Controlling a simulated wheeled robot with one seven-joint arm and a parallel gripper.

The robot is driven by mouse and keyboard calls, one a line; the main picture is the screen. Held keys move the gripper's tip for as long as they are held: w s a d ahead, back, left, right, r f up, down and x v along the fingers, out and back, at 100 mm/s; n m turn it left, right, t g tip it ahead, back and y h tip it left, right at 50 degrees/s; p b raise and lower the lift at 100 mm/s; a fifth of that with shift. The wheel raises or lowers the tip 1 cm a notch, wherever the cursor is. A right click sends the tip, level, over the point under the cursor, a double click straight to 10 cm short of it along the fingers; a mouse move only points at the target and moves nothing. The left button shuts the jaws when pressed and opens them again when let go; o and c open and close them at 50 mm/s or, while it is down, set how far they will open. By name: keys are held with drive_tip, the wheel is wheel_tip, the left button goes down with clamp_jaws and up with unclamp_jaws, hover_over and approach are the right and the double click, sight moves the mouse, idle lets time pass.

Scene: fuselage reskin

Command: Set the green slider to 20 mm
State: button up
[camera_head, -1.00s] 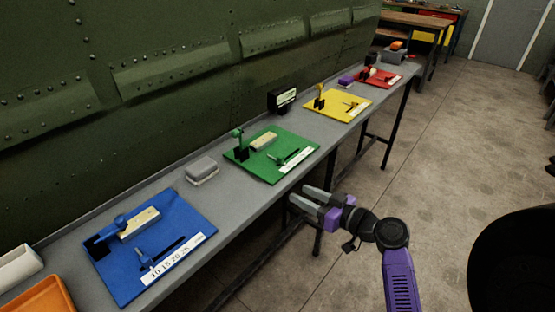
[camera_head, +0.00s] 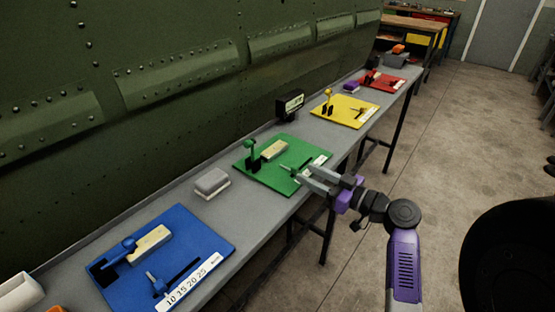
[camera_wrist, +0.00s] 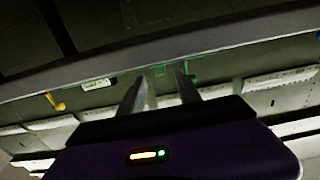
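The green board (camera_head: 270,182) lies on the long grey bench and carries a green slider (camera_head: 290,168) in a dark slot along its front side. A white scale strip (camera_head: 319,160) runs beside the slot; its numbers are too small to read. My gripper (camera_head: 306,175) is open and empty, at the front edge of the green board, with its fingertips pointing toward the slider. I cannot tell whether a finger touches it. In the wrist view the two fingers (camera_wrist: 160,90) stand apart, with green parts showing beyond them; the slider is unclear there.
A green clamp (camera_head: 250,152) and a pale block (camera_head: 274,150) are on the green board. The blue board (camera_head: 205,240), yellow board (camera_head: 352,122) and red board (camera_head: 391,87) share the bench (camera_head: 255,222). A black display (camera_head: 290,103) stands behind. The riveted green wall (camera_head: 150,120) borders the bench.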

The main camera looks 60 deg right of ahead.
sight(286, 169)
drive_tip(key=shift+p+x, duration=0.7)
drive_tip(key=shift+x, duration=3.6)
drive_tip(key=shift+a, duration=0.1)
clamp_jaws()
